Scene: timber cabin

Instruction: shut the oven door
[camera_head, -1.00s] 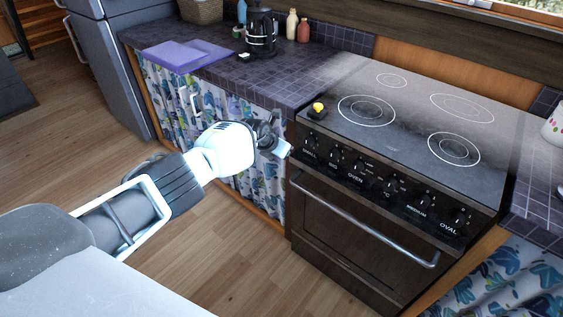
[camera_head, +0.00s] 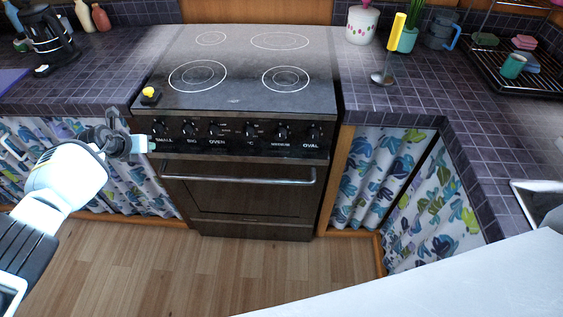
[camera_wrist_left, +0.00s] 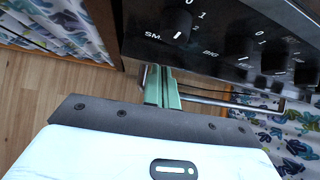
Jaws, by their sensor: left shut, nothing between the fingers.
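The oven (camera_head: 240,130) stands in the middle of the head view. Its dark door (camera_head: 245,203) is upright, flush or nearly flush with the front; I cannot tell whether a small gap remains. The silver door handle (camera_head: 240,177) runs across the door's top. My left gripper (camera_head: 146,145) is shut and empty, just left of the knob panel and above the handle's left end. In the left wrist view, the shut fingers (camera_wrist_left: 162,86) point toward the oven front, with the handle (camera_wrist_left: 235,103) to their right. My right gripper is not in view.
Black knobs (camera_head: 218,130) line the panel above the door. A small yellow-topped timer (camera_head: 149,94) sits on the cooktop's front left corner. Tiled counters with curtained fronts (camera_head: 375,170) flank the oven. The wooden floor (camera_head: 210,270) before it is clear.

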